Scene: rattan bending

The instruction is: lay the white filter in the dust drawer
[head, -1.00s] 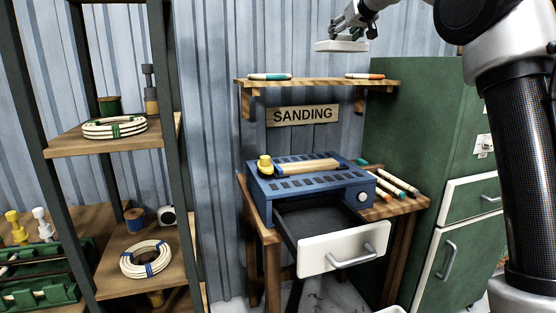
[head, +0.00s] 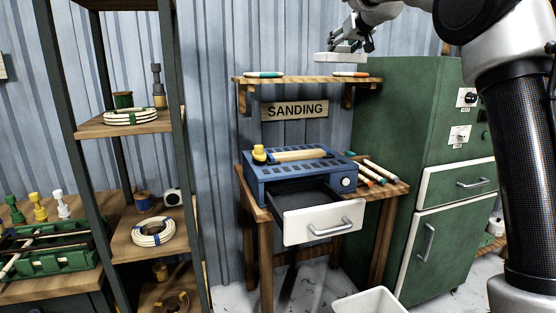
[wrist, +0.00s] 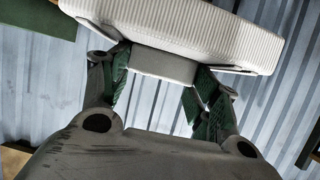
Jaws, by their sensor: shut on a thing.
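The white filter is a flat ribbed block held in my gripper; it fills the top of the wrist view (wrist: 180,32) and is small in the head view (head: 338,57). My gripper (wrist: 160,85) is shut on the filter's raised block, with a green-padded finger on each side. In the head view my gripper (head: 352,40) is high above the bench, over the shelf's right part. The dust drawer (head: 322,222) has a white front with a grey handle and is pulled out of the blue sanding unit (head: 262,188). Its dark inside (head: 305,197) looks empty.
A wooden shelf (head: 300,80) with two coloured sticks is above the SANDING sign (head: 294,110). A sanding stick (head: 300,155) lies on the unit. A green cabinet (head: 415,130) stands right, a rack (head: 158,130) left. A white bin (head: 370,302) is on the floor.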

